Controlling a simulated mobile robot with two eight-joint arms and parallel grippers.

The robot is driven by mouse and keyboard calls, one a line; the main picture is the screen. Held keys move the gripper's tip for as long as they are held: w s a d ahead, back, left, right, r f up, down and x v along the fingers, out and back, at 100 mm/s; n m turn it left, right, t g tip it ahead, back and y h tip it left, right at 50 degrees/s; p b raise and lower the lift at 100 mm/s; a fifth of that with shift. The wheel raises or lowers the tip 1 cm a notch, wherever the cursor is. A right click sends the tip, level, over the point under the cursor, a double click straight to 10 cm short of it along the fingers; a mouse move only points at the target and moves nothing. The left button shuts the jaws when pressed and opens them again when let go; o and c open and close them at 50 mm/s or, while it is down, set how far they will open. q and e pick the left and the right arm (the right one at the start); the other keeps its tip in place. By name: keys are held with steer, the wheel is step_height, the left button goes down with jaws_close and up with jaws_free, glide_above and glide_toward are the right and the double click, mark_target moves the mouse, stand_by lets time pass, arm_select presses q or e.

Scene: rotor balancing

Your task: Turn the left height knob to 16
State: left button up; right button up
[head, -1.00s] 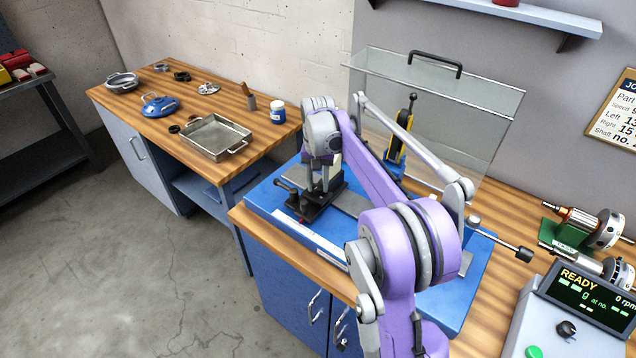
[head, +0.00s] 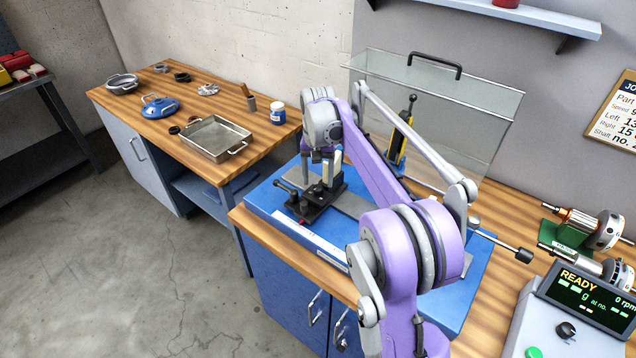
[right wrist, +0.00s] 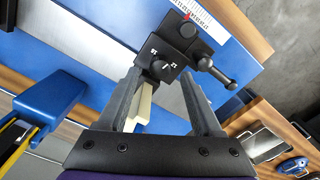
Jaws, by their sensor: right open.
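The left height knob (right wrist: 161,69) is a small dark round knob on the black left support (right wrist: 180,45), with white numbers, seemingly 16 and 12, beside it. Its exact setting is too small to read. In the head view the black left support (head: 318,203) stands on the blue balancing machine base (head: 268,197), with a pale upright (head: 333,172) on it. My right gripper (right wrist: 162,76) is open, its fingers on either side of the knob in the right wrist view; contact is not clear. In the head view my right gripper (head: 318,168) is above the support. My left gripper is out of view.
A lever with a ball end (right wrist: 231,84) sticks out beside the knob. A clear guard (head: 470,110) stands behind. A black and yellow post (head: 406,130) rises nearby. The console (head: 585,305) reads READY, 0 rpm. A metal tray (head: 215,138) lies on the left bench.

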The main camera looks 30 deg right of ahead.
mark_target(318, 187)
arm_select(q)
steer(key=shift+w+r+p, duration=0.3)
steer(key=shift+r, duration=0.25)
arm_select(e)
step_height(318, 187, up, 8)
steer(key=shift+r, duration=0.1)
arm_select(q)
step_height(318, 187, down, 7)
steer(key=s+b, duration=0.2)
steer(key=b, duration=0.2)
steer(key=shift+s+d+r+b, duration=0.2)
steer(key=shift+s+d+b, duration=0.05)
steer(key=shift+b, duration=0.1)
arm_select(e)
step_height(318, 187, down, 11)
steer(key=m, duration=1.1)
steer(key=shift+r, duration=0.2)
jaws_close()
